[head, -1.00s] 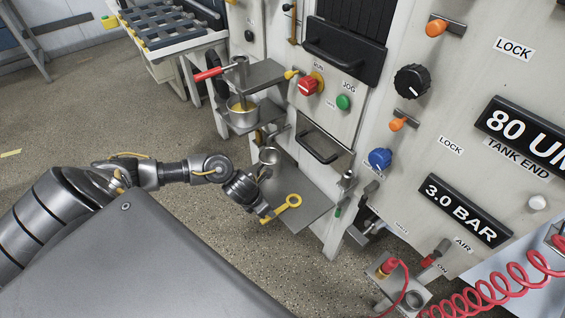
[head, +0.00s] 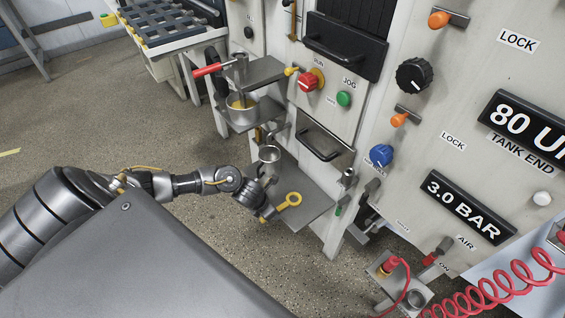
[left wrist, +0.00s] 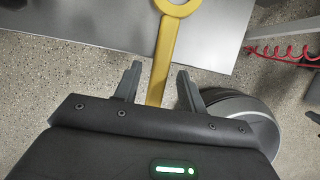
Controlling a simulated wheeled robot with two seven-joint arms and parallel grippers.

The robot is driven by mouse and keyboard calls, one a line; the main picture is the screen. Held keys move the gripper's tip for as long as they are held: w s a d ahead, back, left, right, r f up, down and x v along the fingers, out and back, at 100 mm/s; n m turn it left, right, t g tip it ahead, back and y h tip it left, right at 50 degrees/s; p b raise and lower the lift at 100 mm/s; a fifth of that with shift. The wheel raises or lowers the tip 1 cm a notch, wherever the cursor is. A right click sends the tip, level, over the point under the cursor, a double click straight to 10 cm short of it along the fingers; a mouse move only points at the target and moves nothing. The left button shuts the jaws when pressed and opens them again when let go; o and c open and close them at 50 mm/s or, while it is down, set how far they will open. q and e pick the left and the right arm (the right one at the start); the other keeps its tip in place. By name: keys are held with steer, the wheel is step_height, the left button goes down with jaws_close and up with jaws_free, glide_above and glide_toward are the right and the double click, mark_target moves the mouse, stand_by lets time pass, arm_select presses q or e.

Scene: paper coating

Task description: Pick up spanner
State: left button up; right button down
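The yellow spanner (head: 291,200) lies on the grey shelf plate (head: 312,208), its ring end on the plate and its handle reaching out past the edge towards my left gripper (head: 266,216). In the left wrist view, the spanner handle (left wrist: 159,80) runs down between the two dark fingers of my left gripper (left wrist: 158,88). The fingers are apart, with a gap showing on each side of the handle. The handle's near end is hidden behind the gripper body. My right gripper is not in view.
A small metal cup (head: 269,154) stands just above the plate, close to my left wrist. The machine panel with a blue knob (head: 381,155) and drawer handle (head: 322,147) rises behind. A coiled red hose (head: 490,292) hangs at lower right. Speckled floor is open below the plate.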

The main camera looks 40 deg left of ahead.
arm_select(q)
jaws_close()
steer(key=shift+r, duration=0.1)
